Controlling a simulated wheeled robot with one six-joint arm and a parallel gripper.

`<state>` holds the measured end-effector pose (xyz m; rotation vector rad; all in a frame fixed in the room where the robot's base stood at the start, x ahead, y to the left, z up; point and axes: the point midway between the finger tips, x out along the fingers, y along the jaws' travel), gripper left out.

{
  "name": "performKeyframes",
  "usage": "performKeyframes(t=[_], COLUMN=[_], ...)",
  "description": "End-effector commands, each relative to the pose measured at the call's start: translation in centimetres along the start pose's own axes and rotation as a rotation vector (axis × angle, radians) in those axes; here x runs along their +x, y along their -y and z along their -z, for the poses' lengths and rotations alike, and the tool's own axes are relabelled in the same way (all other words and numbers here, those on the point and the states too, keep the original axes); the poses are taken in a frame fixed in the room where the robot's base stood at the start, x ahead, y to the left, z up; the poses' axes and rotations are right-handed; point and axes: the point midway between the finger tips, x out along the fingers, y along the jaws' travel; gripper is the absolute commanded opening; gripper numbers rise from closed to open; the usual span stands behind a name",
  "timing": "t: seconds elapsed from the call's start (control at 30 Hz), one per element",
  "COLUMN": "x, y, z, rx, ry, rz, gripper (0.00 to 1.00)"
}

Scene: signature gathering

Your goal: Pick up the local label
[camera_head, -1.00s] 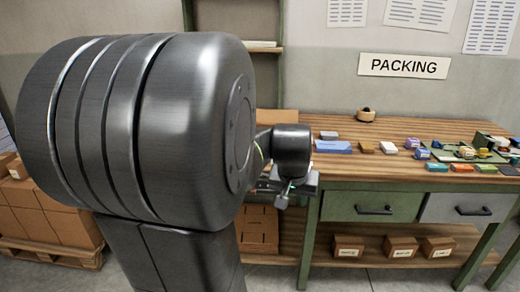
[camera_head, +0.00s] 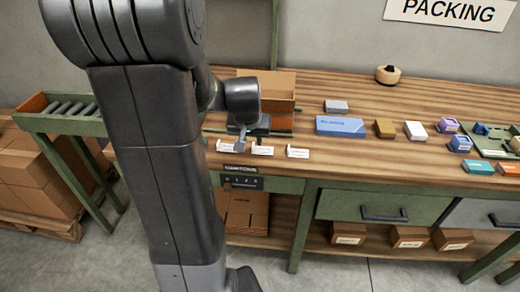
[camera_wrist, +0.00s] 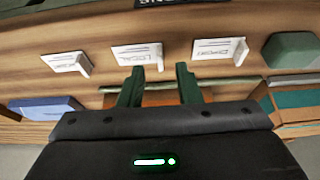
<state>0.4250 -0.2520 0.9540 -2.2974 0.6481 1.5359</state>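Three white labels, each with a small raised tab, stand in a row on the wooden bench. In the wrist view they are a left label (camera_wrist: 66,62), a middle label (camera_wrist: 133,52) and a right label (camera_wrist: 218,48). Their print is too small and turned for me to be sure which one is the local label. My gripper (camera_wrist: 159,69) is open and empty, its two dark green fingers apart, with the tips close to the middle label's tab. In the head view my gripper (camera_head: 243,138) hangs over the labels and partly hides them.
A blue box (camera_head: 341,126) lies right of the labels, with small boxes beyond it. An open cardboard box (camera_head: 265,85) stands behind my gripper. A green roller stand (camera_head: 65,122) is at the left.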

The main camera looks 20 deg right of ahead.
Motion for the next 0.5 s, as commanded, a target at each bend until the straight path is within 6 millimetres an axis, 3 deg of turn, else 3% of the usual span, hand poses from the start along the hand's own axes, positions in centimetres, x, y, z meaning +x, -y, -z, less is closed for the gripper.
performKeyframes(t=[0.3,0.5], x=[3.7,4.3], y=[0.0,0.0], z=[0.4,0.4], rx=[0.0,0.0], ry=[0.003,0.0], rz=[-0.001,0.0], gripper=[0.31,0.31])
